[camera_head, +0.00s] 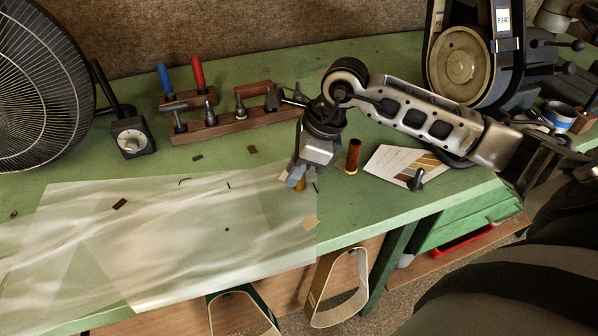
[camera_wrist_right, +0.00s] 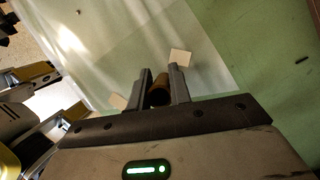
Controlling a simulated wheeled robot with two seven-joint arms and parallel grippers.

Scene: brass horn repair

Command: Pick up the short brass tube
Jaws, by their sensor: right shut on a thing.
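My right gripper (camera_head: 297,184) points down at the front part of the green bench, by the right end of the translucent sheet. Its fingers are shut on a short brass tube (camera_head: 300,185), which is mostly hidden by the gripper in the head view. In the right wrist view the tube (camera_wrist_right: 158,94) sits between the two fingers (camera_wrist_right: 161,88). I cannot tell whether the tube touches the bench. A second, taller brass-brown tube (camera_head: 352,157) stands upright on the bench to the right of the gripper, apart from it.
The translucent sheet (camera_head: 190,245) covers the front left, with small scraps on it. A wooden tool rack (camera_head: 225,124) stands behind, a fan (camera_head: 40,75) at left, and a belt sander (camera_head: 462,65) at back right. A card (camera_head: 395,160) lies right of the taller tube.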

